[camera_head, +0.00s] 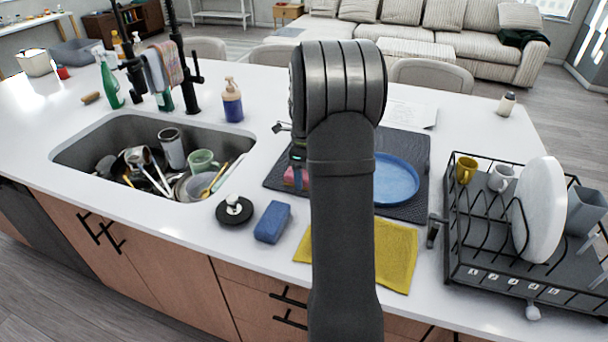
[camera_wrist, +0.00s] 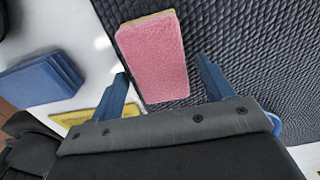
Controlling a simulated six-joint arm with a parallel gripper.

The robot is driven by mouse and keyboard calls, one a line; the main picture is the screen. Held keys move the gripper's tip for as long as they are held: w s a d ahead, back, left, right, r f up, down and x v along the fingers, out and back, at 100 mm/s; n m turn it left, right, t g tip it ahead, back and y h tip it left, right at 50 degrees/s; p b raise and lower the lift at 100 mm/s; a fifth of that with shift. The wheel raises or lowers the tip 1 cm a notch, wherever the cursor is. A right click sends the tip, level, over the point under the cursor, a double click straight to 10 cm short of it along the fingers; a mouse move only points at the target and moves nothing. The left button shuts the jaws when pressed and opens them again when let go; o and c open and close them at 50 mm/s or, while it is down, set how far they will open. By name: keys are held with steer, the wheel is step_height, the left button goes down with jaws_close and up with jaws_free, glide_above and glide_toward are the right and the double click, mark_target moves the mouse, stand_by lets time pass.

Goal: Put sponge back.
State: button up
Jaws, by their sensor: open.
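A pink sponge with a yellow layer (camera_wrist: 152,50) lies on the dark textured mat (camera_wrist: 240,35) in the wrist view. In the head view only a small pink part of the sponge (camera_head: 290,180) shows, as my arm covers the rest. My gripper (camera_wrist: 163,84) is open, with one blue finger on each side of the sponge's near end and a gap visible at both. In the head view my gripper (camera_head: 298,172) is over the mat's left part, mostly hidden by my arm. A blue folded cloth or sponge (camera_head: 272,222) lies left of the mat, also in the wrist view (camera_wrist: 40,80).
A blue plate (camera_head: 395,180) lies on the mat to the right. A yellow cloth (camera_head: 398,255) is in front. The sink (camera_head: 75,155) full of dishes is left, with a black round stopper or brush (camera_head: 234,212) beside it. A dish rack (camera_head: 455,265) stands at right.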

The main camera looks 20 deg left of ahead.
step_height(320, 180, up, 11)
stand_by(0.3)
steer(key=shift+r, duration=0.1)
step_height(320, 180, down, 12)
steer(key=shift+f, duration=0.1)
steer(key=shift+r, duration=1.9)
